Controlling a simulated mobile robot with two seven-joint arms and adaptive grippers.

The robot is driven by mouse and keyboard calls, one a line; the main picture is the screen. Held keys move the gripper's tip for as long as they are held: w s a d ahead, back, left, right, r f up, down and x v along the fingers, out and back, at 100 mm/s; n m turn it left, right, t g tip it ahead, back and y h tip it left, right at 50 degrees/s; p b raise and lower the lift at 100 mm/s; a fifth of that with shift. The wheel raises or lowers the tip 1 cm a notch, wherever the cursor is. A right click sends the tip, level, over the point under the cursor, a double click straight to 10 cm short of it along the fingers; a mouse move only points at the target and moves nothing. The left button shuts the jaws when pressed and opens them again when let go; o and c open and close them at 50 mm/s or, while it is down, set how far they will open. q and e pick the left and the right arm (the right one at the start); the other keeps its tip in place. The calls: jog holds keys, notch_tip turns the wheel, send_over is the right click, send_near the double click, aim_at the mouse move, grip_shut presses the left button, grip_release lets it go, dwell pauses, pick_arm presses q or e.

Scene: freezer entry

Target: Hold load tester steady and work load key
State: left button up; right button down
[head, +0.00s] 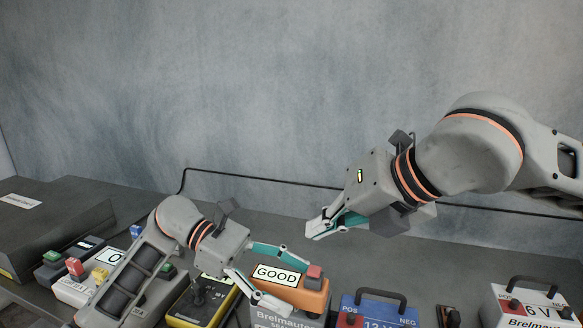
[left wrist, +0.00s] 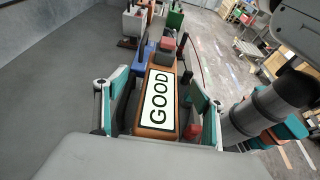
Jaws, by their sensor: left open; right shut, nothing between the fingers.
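The orange load tester (head: 302,294) sits on a grey battery marked "Brelmauter" (head: 268,317), and its display reads "GOOD". The load key (head: 314,272), a red block, is at its right end; it also shows at the far end of the tester in the left wrist view (left wrist: 168,43). My left gripper (head: 297,284) is open, with one finger on each long side of the tester (left wrist: 140,122). I cannot tell whether the fingers touch it. My right gripper (head: 312,233) is shut and empty, above and behind the tester, apart from the key.
A blue 12 V battery (head: 379,309) stands right of the tester, a white 6 V battery (head: 535,297) farther right. A yellow-and-black meter (head: 186,317) and a dark box (head: 45,240) are to the left. A black cable (head: 270,176) runs along the wall. The counter behind the tester is clear.

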aim_at(318, 270)
pick_arm(q)
jog(key=shift+a, duration=0.15)
pick_arm(e)
jog(key=shift+f, duration=0.1)
pick_arm(q)
jog(key=shift+b+v, duration=1.7)
jog(key=shift+v, duration=1.7)
pick_arm(e)
jog(key=shift+w+f, duration=0.2)
jog(key=shift+f, duration=2)
pick_arm(q)
jog(key=shift+r, duration=0.1)
jog(key=v, duration=1.2)
jog(key=shift+s, duration=0.1)
pick_arm(e)
jog(key=shift+s, duration=0.1)
